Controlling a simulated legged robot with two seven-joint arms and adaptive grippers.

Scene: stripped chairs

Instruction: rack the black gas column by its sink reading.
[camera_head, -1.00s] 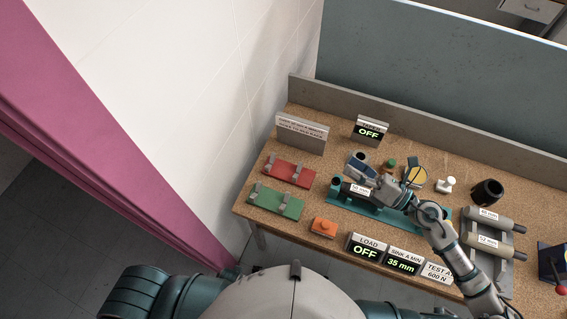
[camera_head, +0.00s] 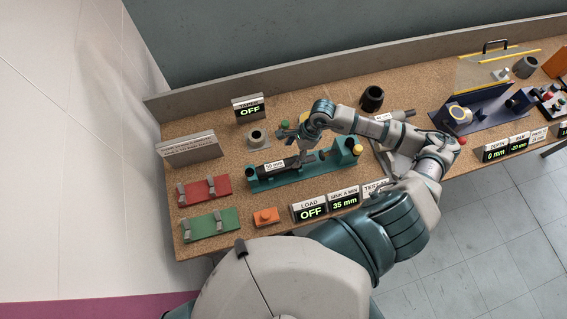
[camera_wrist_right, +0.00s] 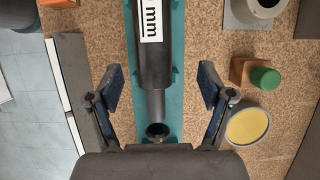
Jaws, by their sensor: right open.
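The black gas column (camera_head: 271,168), with a white label that seems to read 50 mm, lies in the teal test fixture (camera_head: 262,185). In the right wrist view the column (camera_wrist_right: 153,72) narrows to a grey rod (camera_wrist_right: 157,103) pointing towards a dark round socket in the fixture (camera_wrist_right: 178,40). My right gripper (camera_head: 306,158) is over the rod end. In the wrist view this gripper (camera_wrist_right: 158,88) is open, one finger on each side of the column, apart from it. The sink display (camera_head: 343,203) reads 35 mm; the load display (camera_head: 310,211) reads OFF. My left gripper is out of view.
A red rack (camera_head: 217,187) and a green rack (camera_head: 209,230), each with grey clips, lie empty at the left. An orange block (camera_head: 266,216) sits at the front. A grey sign (camera_head: 189,148) and an OFF display (camera_head: 249,109) stand behind. A black cup (camera_head: 372,98) stands farther right.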

